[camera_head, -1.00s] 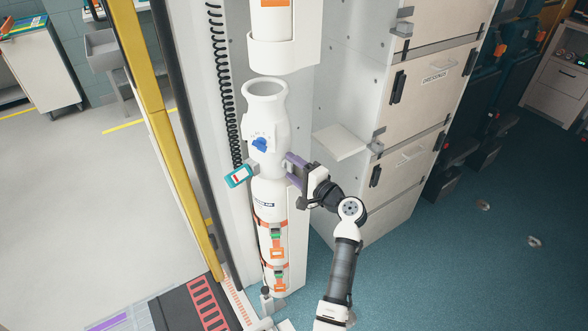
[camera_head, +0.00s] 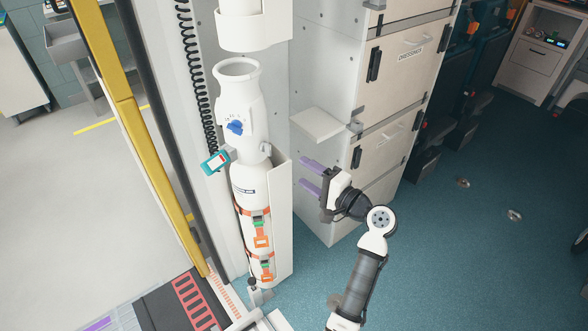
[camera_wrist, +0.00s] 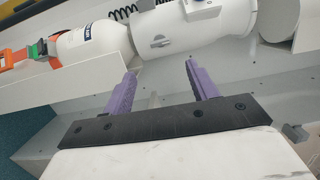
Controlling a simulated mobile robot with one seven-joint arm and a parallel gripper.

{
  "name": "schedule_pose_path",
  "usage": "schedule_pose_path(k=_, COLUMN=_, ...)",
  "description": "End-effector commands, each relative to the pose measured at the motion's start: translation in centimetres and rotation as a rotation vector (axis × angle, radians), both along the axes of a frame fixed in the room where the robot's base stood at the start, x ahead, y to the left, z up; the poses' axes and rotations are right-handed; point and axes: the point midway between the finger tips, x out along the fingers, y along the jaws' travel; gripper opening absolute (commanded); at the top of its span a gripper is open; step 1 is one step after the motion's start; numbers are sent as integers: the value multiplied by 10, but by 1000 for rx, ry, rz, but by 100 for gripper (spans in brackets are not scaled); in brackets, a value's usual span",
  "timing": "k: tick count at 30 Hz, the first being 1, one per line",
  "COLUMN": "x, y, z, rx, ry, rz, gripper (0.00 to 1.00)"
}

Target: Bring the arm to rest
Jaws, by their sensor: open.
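My gripper (camera_head: 308,175) is open and empty, its two purple fingers apart and pointing left in the head view. It is to the right of the white cylinder (camera_head: 243,178), with a gap between them. In the wrist view the purple fingers (camera_wrist: 162,88) are spread with nothing between them, and the white cylinder (camera_wrist: 98,42) lies beyond their tips. My arm is bent at the elbow, beside the drawer cabinet.
A drawer cabinet (camera_head: 398,95) stands behind my gripper, with a small white shelf (camera_head: 318,124) near the fingers. A yellow rail (camera_head: 138,130) is at the left. Open teal floor (camera_head: 470,240) is to the right.

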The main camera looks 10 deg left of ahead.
Motion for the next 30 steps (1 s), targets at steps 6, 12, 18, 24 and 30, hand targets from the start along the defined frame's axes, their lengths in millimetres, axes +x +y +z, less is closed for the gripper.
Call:
schedule_pose_path(k=6, x=-6, y=-10, z=0, rx=-1, ry=0, rz=0, gripper=58)
schedule_pose_path(k=12, x=-6, y=-10, z=0, rx=-1, ry=0, rz=0, gripper=58)
schedule_pose_path(k=18, x=-6, y=-10, z=0, rx=-1, ry=0, rz=0, gripper=58)
schedule_pose_path(k=24, x=3, y=-8, z=2, rx=-96, ry=-57, rz=-45, gripper=58)
schedule_pose_path(k=30, x=33, y=-18, z=19, rx=-481, ry=-291, rz=-234, gripper=58)
